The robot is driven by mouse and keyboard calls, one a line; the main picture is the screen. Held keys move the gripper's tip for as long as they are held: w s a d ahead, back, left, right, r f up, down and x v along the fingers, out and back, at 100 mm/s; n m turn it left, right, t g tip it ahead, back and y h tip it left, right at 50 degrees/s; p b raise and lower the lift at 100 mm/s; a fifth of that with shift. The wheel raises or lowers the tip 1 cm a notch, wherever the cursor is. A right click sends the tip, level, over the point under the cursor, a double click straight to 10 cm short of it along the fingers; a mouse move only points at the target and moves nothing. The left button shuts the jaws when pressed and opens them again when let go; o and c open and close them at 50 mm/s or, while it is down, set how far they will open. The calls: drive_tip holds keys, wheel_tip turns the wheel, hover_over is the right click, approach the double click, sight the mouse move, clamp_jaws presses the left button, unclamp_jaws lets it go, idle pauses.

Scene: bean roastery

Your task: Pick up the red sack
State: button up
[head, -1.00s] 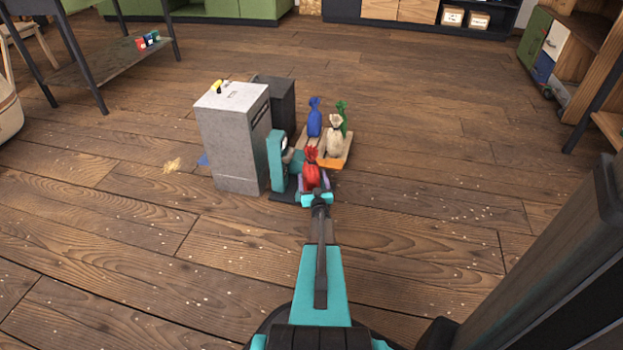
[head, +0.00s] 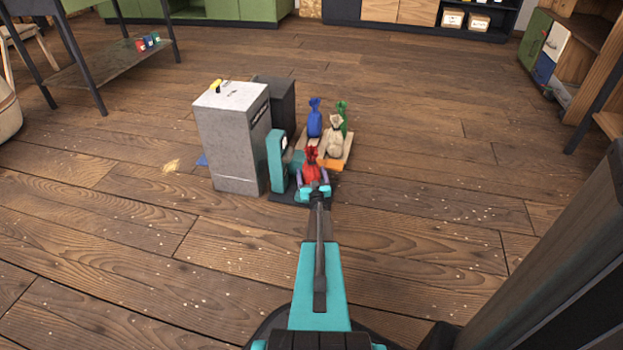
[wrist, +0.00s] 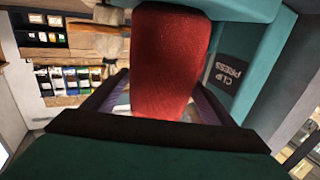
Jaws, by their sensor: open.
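The red sack (head: 311,170) stands upright with a tied top at the teal clip press (head: 278,160). In the wrist view the red sack (wrist: 168,60) fills the upper middle, close in front of my gripper (wrist: 160,100). My gripper (head: 314,187) is open, with a purple-faced finger on each side of the sack's lower part. I cannot tell whether either finger touches it.
A wooden pallet (head: 342,158) behind the red sack carries a blue sack (head: 315,122), a green sack (head: 343,118) and a cream sack (head: 335,140). A grey concrete-like block (head: 232,140) and a dark box (head: 276,105) stand left of the press. The floor to the right is clear.

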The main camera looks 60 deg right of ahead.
sight(312, 170)
drive_tip(key=c, duration=1.9)
drive_tip(key=shift+r, duration=0.15)
clamp_jaws()
drive_tip(key=shift+r, duration=0.1)
drive_tip(key=shift+r+p, duration=1.1)
drive_tip(key=shift+r, duration=0.7)
drive_tip(key=s+a+p, duration=0.2)
drive_tip(key=s, duration=0.5)
drive_tip(key=s+a+r+p, duration=0.1)
drive_tip(key=s+a+p, duration=0.1)
drive_tip(key=s, duration=0.6)
drive_tip(key=shift+s+p, duration=0.2)
drive_tip(key=shift+p, duration=0.1)
drive_tip(key=shift+r, duration=0.1)
